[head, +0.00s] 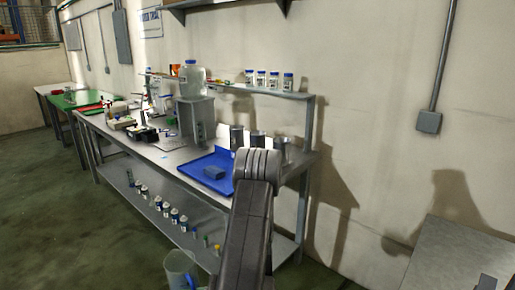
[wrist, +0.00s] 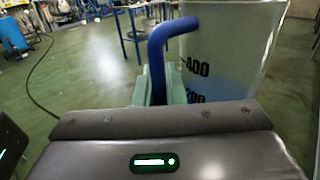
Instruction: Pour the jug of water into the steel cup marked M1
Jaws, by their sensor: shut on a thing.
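A clear jug (head: 179,266) with a blue handle is low in front of the bench, at the bottom edge of the head view. In the wrist view the jug (wrist: 232,45) shows dark 400 and 200 marks. My gripper (wrist: 155,88) is shut on its blue handle. The jug looks about upright; its water level is not clear. Several steel cups stand on the bench's right part, behind the blue tray: a left cup (head: 237,137), a middle cup (head: 257,143) and a right cup (head: 282,150). I cannot read which is M1.
Bottles (head: 166,209) stand on the lower shelf. Floor left of the bench is clear.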

